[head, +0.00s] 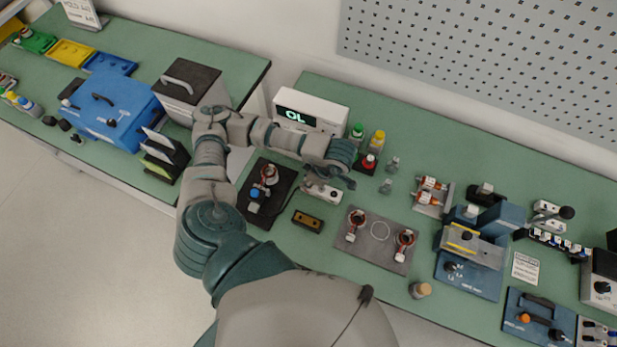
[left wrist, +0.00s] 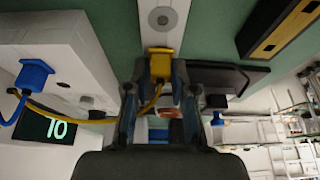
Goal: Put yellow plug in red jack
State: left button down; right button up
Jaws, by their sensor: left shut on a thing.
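My left gripper (head: 343,177) is over the middle of the bench, beside a small white block (head: 322,194). In the left wrist view my left gripper (left wrist: 158,85) is shut on the yellow plug (left wrist: 160,63), with a yellow cable trailing from it. The plug is close to the end of a white block (left wrist: 163,25) with a round grey fitting; I cannot tell if they touch. In the head view the plug is too small to make out. I cannot identify a red jack for certain. My right gripper is not in view.
A white meter (head: 308,112) reading "OL" stands behind the gripper; a blue plug (left wrist: 33,76) is at it. Red-topped (head: 368,161), yellow-topped (head: 378,138) and green-topped (head: 357,131) items stand to the right. A black tray (head: 282,181) and brown block (head: 308,221) lie nearby.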

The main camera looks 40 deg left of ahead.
pick_arm(q)
jog(key=c, duration=0.9)
grip_release()
jog(key=shift+r, duration=0.1)
jog(key=v, duration=1.1)
jog(key=shift+d+r, duration=0.2)
jog(key=shift+r, duration=0.15)
jog(key=shift+w, duration=0.1)
